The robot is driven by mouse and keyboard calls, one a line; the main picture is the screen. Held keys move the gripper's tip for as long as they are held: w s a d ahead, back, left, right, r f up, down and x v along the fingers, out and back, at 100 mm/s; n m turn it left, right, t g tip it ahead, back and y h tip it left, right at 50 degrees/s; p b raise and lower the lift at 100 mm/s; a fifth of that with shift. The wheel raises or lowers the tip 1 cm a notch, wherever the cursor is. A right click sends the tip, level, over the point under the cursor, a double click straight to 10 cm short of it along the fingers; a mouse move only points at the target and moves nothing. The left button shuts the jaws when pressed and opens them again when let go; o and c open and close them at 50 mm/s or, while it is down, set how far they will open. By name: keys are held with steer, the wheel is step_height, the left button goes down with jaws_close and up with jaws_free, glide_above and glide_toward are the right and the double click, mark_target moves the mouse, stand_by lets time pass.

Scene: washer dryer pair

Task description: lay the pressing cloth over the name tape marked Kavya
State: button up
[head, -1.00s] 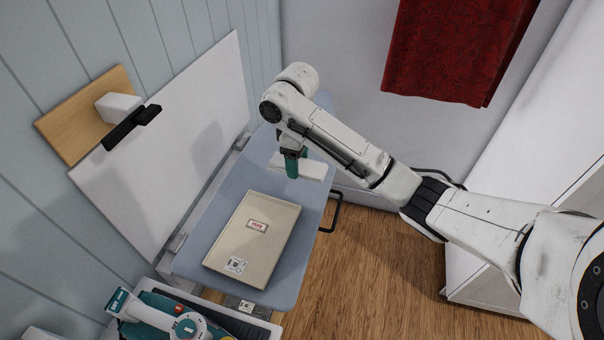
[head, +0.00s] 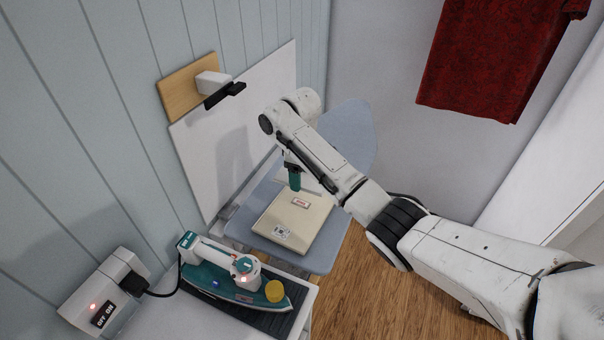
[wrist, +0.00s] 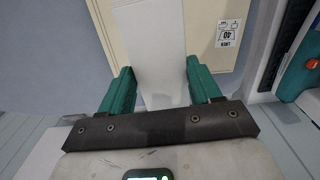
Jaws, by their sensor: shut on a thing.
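The name tape (head: 300,202), a small pale label with a red border, lies on the beige pressing pad (head: 318,232) on the blue board; its lettering is too small to read. In the wrist view it does not show, and the cloth covers part of the pad (wrist: 108,22). My gripper (head: 294,182), with teal fingers, is just beyond the tape near the pad's far edge. It is shut on the white pressing cloth (wrist: 152,40), which extends as a pale strip between the fingers. In the head view most of the cloth is hidden behind my gripper and arm.
The blue ironing board (head: 345,135) has free room at its far end. A switch box (head: 105,290) is at left. A red towel (head: 475,60) hangs at right.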

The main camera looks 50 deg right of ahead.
mark_target(301, 202)
steer(key=shift+f+b, duration=1.95)
steer(key=shift+f, duration=1.8)
steer(key=shift+f, duration=0.6)
steer(key=o, duration=1.1)
step_height(301, 202, up, 11)
steer(key=shift+f, duration=0.1)
